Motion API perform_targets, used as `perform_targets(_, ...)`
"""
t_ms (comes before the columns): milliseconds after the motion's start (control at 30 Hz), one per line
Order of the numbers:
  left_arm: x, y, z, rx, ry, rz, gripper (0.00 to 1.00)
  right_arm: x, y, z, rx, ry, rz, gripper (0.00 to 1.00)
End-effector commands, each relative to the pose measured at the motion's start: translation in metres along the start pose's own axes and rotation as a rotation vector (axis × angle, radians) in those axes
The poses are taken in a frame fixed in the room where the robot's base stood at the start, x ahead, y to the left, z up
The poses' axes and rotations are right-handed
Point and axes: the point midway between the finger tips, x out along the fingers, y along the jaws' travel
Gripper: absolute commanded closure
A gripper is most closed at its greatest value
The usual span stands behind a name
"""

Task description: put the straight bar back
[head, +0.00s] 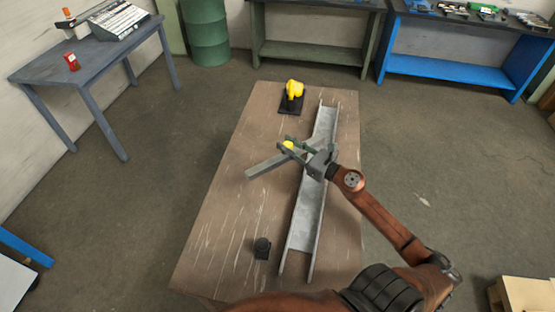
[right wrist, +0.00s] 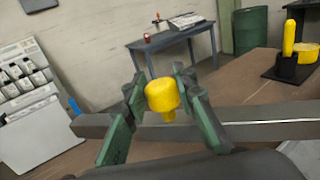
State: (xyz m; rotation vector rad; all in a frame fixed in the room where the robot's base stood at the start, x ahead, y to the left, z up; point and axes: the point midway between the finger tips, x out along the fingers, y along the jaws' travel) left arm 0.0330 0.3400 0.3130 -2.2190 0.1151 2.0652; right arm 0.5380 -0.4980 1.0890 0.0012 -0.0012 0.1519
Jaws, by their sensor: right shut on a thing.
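The straight bar (head: 264,167) is a grey square bar. It lies slantwise across the long grey channel (head: 308,208) in the head view, and its left end sticks out over the brown table. In the right wrist view the bar (right wrist: 265,112) runs across the picture. A yellow knob (right wrist: 162,95) with a short stem stands at the bar, and it also shows in the head view (head: 288,145). My right gripper (head: 299,148) has its green fingers closed on both sides of the knob. I cannot tell whether the bar touches the channel. My left gripper is out of view.
A black stand (head: 290,105) with a yellow piece (head: 295,88) is at the table's far end. A small black piece (head: 262,246) is near the front, left of the channel. The wooden table (head: 215,235) is bare on its left side. Other benches stand well away.

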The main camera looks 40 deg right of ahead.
Motion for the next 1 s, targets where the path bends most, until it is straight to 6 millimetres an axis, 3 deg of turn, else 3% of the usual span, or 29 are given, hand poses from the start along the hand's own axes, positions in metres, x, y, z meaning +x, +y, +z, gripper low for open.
perform_targets(200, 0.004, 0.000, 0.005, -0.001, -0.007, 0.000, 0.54, 0.018, 0.015, -0.027, 0.002, -0.004, -0.001, 1.00)
perform_targets(467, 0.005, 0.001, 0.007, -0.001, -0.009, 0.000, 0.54, 0.027, 0.023, -0.041, 0.001, -0.004, 0.000, 1.00)
perform_targets(700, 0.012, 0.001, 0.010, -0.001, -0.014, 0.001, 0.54, 0.028, 0.024, -0.071, 0.003, -0.003, -0.002, 1.00)
perform_targets(1000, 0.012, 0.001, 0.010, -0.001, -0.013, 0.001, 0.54, 0.028, 0.024, -0.073, -0.001, -0.003, 0.000, 1.00)
